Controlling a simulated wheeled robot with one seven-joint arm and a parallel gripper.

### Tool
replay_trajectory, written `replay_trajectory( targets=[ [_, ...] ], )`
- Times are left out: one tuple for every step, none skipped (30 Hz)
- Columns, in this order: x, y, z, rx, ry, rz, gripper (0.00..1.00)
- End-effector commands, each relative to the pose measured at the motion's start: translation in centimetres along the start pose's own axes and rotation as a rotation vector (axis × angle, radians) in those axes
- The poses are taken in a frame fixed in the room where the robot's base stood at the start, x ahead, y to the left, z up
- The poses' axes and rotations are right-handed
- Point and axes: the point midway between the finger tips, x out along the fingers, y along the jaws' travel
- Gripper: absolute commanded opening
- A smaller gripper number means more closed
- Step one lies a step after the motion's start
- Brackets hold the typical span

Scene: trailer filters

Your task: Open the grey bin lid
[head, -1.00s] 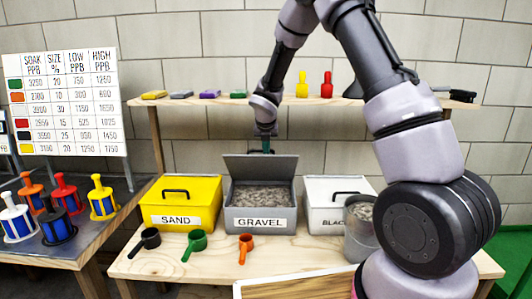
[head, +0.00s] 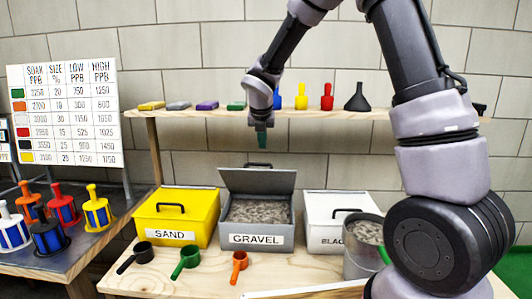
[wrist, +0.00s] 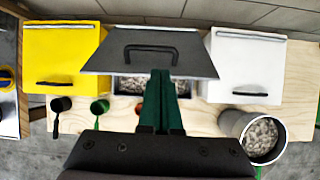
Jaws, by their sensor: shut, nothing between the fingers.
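The grey bin (head: 256,226) labelled GRAVEL stands on the wooden bench between the yellow and white bins. Its grey lid (head: 258,180) is raised and tilted back, with gravel (head: 257,210) showing inside. The lid's black handle shows in the wrist view (wrist: 150,48). My gripper (head: 262,138) is above the raised lid, pointing down and apart from it in the head view. In the wrist view its green fingers (wrist: 161,90) are together and empty, overlapping the lid's near edge in the picture.
The yellow SAND bin (head: 177,216) and white bin (head: 335,220) are shut on either side. A metal bucket of gravel (head: 362,250) stands at the right. Black, green (head: 186,262) and orange scoops lie in front. A shelf (head: 345,115) with blocks and bottles runs behind.

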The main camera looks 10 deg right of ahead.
Motion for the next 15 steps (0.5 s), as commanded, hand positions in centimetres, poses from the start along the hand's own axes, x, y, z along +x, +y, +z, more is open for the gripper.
replay_trajectory(
  targets=[
    [0.2,-0.3,-0.4,0.059,0.017,0.015,0.00],
    [0.3,-0.4,-0.7,0.111,0.030,0.030,0.00],
    [0.6,-0.6,-1.1,0.199,0.053,0.055,0.00],
    [0.8,-0.7,-1.5,0.276,0.073,0.076,0.00],
    [0.9,-0.8,-1.9,0.365,0.094,0.098,0.00],
    [1.1,-0.9,-2.3,0.495,0.123,0.130,0.00],
    [1.2,-1.0,-2.5,0.597,0.144,0.152,0.00],
    [1.2,-1.1,-2.8,0.701,0.166,0.174,0.00],
    [1.2,-1.3,-2.9,0.838,0.191,0.200,0.00],
    [1.2,-1.4,-3.0,0.940,0.210,0.218,0.00],
    [1.2,-1.5,-2.9,1.037,0.226,0.236,0.00],
    [1.1,-1.8,-2.9,1.162,0.246,0.255,0.00],
    [1.1,-2.0,-2.8,1.249,0.258,0.268,0.00],
    [1.0,-2.3,-2.7,1.330,0.269,0.279,0.00],
    [1.0,-2.6,-2.5,1.428,0.282,0.292,0.00]
  ],
)
